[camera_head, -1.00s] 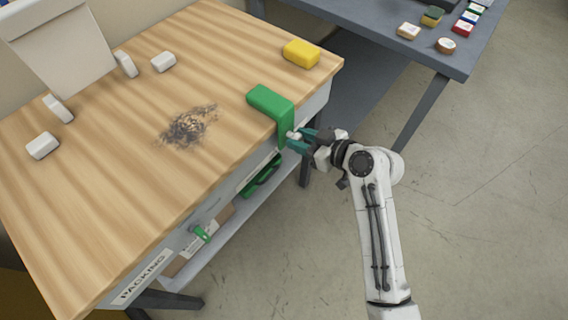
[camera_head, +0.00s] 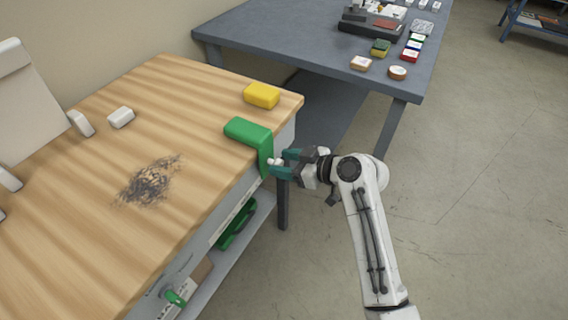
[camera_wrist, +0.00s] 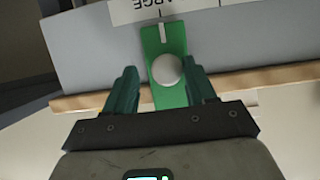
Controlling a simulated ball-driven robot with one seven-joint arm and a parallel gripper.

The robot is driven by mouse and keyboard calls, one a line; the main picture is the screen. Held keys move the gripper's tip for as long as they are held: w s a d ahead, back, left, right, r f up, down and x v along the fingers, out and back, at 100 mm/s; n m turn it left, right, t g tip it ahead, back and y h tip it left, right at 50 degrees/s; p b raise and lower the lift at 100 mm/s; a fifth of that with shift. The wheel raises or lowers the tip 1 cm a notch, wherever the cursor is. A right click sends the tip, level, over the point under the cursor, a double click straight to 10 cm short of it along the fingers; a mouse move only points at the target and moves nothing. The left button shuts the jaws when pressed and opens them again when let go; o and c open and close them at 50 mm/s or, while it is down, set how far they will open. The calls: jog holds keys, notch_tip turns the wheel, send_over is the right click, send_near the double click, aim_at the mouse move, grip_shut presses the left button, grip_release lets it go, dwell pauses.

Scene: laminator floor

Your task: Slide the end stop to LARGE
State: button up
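The end stop is a green L-shaped piece (camera_head: 247,131) hooked over the wooden bench's front edge near its far right corner. It has a pale round knob (camera_wrist: 166,70) on its front face. In the wrist view, its white line (camera_wrist: 162,32) lies close to a tick on the white scale label (camera_wrist: 185,8). My gripper (camera_head: 278,162) is at the knob, with one teal finger on each side. In the wrist view, gaps show between the knob and both fingers.
A yellow block (camera_head: 262,95) lies on the bench near the corner, behind the stop. A dark smudge (camera_head: 150,182) and a white block (camera_head: 121,117) are farther left. A blue-grey table (camera_head: 290,45) with small items stands beyond. The floor at right is clear.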

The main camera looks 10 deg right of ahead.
jog(key=shift+s+a, duration=0.1)
jog(key=shift+s, duration=0.1)
jog(key=v, duration=1)
jog(key=shift+s+d+r, duration=0.1)
jog(key=shift+d+r, duration=0.1)
jog(key=shift+d, duration=0.1)
jog(key=shift+p, duration=0.3)
jog(key=s+d+f+m+g+h+p, duration=0.2)
jog(key=s+f+h, duration=0.15)
jog(key=s, duration=0.35)
jog(key=s+d+f+m+g+h+p, duration=0.1)
jog(key=s+d+f+m+h+p, duration=0.2)
jog(key=s, duration=0.4)
jog(key=s+d+m+g+h+p, duration=0.1)
jog(key=s+d+m, duration=0.1)
jog(key=s, duration=0.4)
jog(key=s+d+m+g+h+p, duration=0.1)
jog(key=s+d+m+g+h, duration=0.1)
jog(key=s, duration=0.5)
jog(key=s+d+m+g+h+p, duration=0.1)
jog(key=s+d, duration=0.2)
jog(key=s, duration=0.3)
jog(key=shift+s+d+m+h, duration=0.15)
jog(key=shift+d+m+h, duration=0.1)
jog(key=shift+m, duration=0.15)
